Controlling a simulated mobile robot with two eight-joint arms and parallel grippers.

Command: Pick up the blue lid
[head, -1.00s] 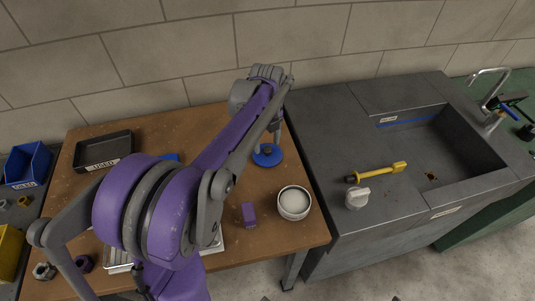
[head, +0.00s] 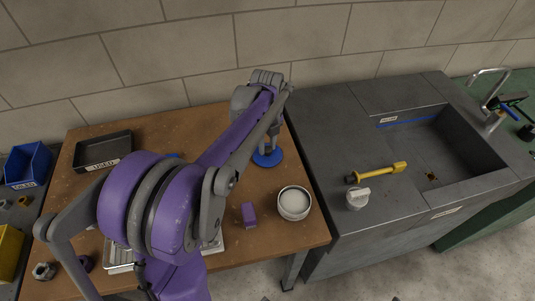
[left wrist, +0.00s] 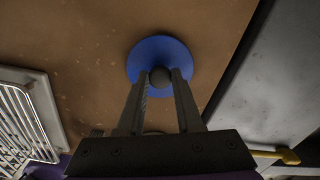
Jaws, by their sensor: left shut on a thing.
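The blue lid (head: 268,160) is a round disc at the back right of the brown table. In the left wrist view the lid (left wrist: 160,50) shows its dark round knob (left wrist: 160,77) between my two fingertips. My left gripper (head: 267,148) is above the lid and shut on its knob; it also shows in the left wrist view (left wrist: 161,82). The lid looks level and at the tabletop; I cannot tell whether it touches the wood. My fingers hide part of it. My right gripper is not in view.
A white-filled pot (head: 294,203) and a purple block (head: 249,215) stand in front of the lid. A dark tray (head: 103,151) is at the back left. The grey sink counter (head: 330,140) adjoins on the right, with a yellow tool (head: 378,172) on it.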

